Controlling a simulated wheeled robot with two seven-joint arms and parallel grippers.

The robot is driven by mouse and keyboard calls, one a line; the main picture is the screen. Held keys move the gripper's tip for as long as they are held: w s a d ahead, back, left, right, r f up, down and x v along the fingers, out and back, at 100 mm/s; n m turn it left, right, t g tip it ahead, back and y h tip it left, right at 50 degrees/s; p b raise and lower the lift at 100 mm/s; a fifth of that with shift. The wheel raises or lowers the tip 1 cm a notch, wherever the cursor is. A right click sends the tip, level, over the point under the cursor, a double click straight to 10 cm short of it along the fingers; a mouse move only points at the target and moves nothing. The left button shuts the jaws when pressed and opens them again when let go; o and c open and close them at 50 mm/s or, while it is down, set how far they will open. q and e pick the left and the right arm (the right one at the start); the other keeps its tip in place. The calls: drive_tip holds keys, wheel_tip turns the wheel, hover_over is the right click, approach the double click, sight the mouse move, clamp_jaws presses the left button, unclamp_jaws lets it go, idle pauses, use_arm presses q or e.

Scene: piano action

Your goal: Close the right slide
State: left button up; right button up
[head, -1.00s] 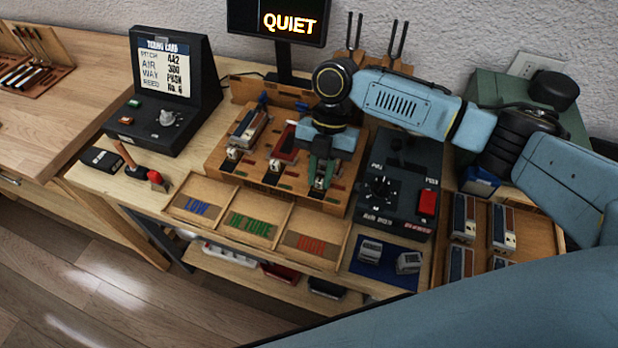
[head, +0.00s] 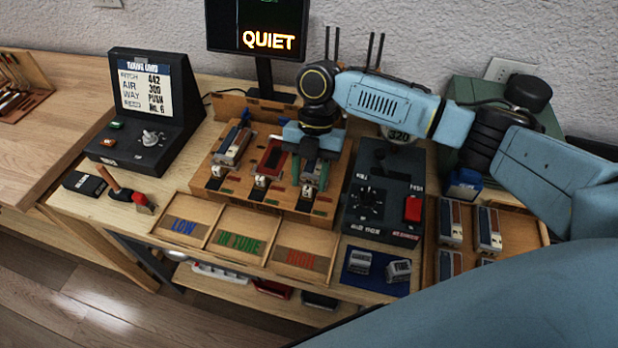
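The wooden fixture (head: 240,199) stands mid-table with three slides side by side. The right slide (head: 313,175) is green, with a pale knob (head: 307,193) at its front end. That knob now lies roughly in line with the knobs of the middle slide (head: 271,158) and left slide (head: 233,147). My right gripper (head: 308,153) points down over the rear part of the right slide. Its blue-grey body hides the rear of that slide. Whether its fingers touch the slide or are open is not clear. My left gripper is out of view.
A dark control box (head: 385,190) with a red switch stands close right of the fixture. Shallow trays (head: 240,244) marked LOW, IN TUNE and HIGH lie in front. A display (head: 262,25) reads QUIET behind. A card stand (head: 150,110) is at left.

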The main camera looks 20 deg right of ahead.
drive_tip(key=v, duration=1.2)
drive_tip(key=shift+r, duration=0.2)
